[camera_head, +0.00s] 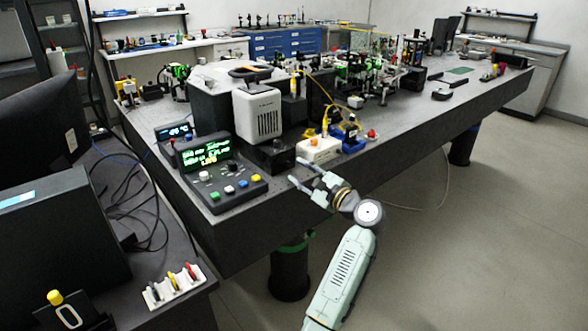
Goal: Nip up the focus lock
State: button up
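My gripper (295,170) is at the front edge of the optical bench (420,130), with its two fingers pointing left and apart. Nothing shows between them. I cannot make out which part is the focus lock; no lock or label is readable at this size. Close beyond the fingertips are a small black box (276,157) with a round front feature and a white box (319,150) with coloured knobs. To the left is a control console (228,185) with a lit green display and coloured buttons. I see no contact between the fingers and these things.
A white-fronted instrument (258,114) stands behind the black box. Dense optics (365,75) fill the bench's middle. A blue-based device (348,134) with yellow cable is right of the white box. A side desk (165,225) with loose cables is at left.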

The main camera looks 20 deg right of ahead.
jog(key=v, duration=0.8)
